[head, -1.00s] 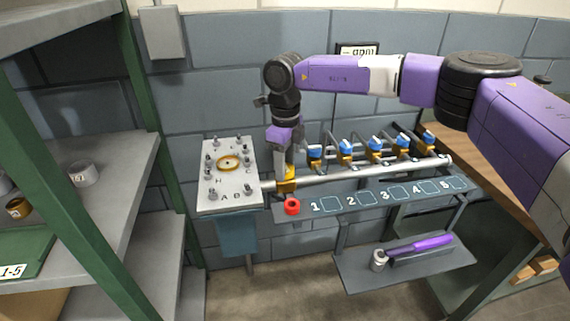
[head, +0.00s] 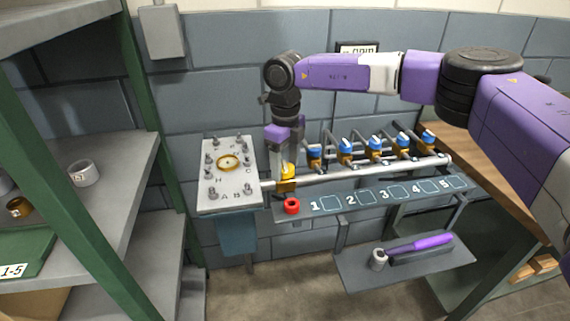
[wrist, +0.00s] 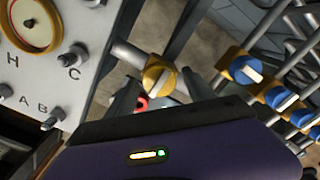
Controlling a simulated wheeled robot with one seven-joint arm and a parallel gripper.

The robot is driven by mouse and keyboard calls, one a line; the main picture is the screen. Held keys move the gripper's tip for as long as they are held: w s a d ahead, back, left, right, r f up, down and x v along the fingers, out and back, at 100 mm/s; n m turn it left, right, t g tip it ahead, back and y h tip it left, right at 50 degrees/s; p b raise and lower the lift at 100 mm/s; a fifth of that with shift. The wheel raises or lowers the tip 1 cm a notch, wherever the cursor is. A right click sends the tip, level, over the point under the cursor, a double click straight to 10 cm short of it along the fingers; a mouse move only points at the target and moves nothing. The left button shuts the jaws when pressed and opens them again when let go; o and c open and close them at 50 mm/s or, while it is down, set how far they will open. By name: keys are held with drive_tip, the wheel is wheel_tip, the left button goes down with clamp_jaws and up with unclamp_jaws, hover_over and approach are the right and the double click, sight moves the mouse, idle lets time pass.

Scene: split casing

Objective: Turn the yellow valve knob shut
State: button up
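The yellow valve knob (head: 287,171) sits at the left end of the grey pipe (head: 362,172), just right of the light panel. In the wrist view the knob (wrist: 157,76) shows a pale line across its face, lying diagonally. My gripper (head: 284,160) points down at the knob from above. In the wrist view the fingers of my gripper (wrist: 158,84) are apart, one on each side of the knob. Small gaps seem to show beside it; I cannot tell if either finger touches it.
Several blue-capped valves (head: 346,147) line the pipe to the right. A red ring (head: 291,206) lies on the numbered ledge (head: 385,200) below. The panel with a round gauge (head: 229,162) and studs is close on the left. A lower shelf (head: 350,275) holds a purple-handled tool (head: 420,243).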

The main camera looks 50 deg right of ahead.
sight(285, 164)
idle(0.3)
wheel_tip(285, 164, up, 8)
drive_tip(key=shift+f, duration=0.1)
idle(0.4)
idle(0.4)
